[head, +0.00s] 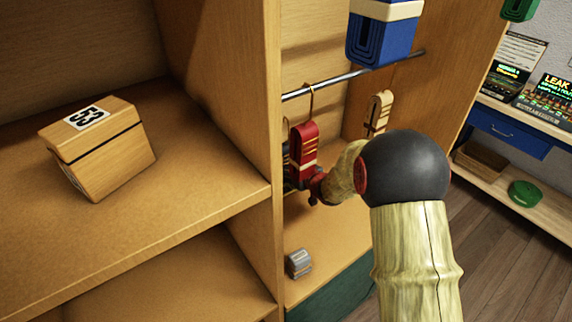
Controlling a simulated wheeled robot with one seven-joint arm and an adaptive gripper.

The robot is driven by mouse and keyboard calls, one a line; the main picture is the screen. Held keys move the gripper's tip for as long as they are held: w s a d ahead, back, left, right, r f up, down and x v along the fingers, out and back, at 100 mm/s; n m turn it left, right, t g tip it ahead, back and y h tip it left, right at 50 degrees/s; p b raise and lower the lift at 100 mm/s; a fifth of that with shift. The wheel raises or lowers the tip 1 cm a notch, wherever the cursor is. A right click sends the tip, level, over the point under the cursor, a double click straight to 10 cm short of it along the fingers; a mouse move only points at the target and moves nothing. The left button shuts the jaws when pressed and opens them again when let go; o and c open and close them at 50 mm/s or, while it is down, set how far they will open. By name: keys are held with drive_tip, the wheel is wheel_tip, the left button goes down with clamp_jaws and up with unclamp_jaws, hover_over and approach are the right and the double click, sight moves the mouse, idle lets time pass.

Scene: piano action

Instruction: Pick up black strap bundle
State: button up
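A red strap bundle (303,143) hangs from a hook on the metal rail in the cabinet's right bay. A dark shape, only a sliver of it showing, is at the left edge of the red bundle; I cannot tell whether it is the black strap bundle. My arm reaches into the bay from the right. My gripper (304,181) is at the lower end of the red bundle, partly hidden by my own wrist. I cannot make out its fingers or whether it holds anything.
A grey bundle (299,263) lies on the bay floor. A vertical panel (240,90) borders the bay on the left. A wooden box (105,150) marked 53 sits on the left shelf.

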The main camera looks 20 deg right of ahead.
drive_tip(key=shift+w, duration=0.1)
drive_tip(key=shift+c, duration=1.1)
drive_tip(key=c, duration=1.1)
drive_tip(key=shift+c, duration=0.4)
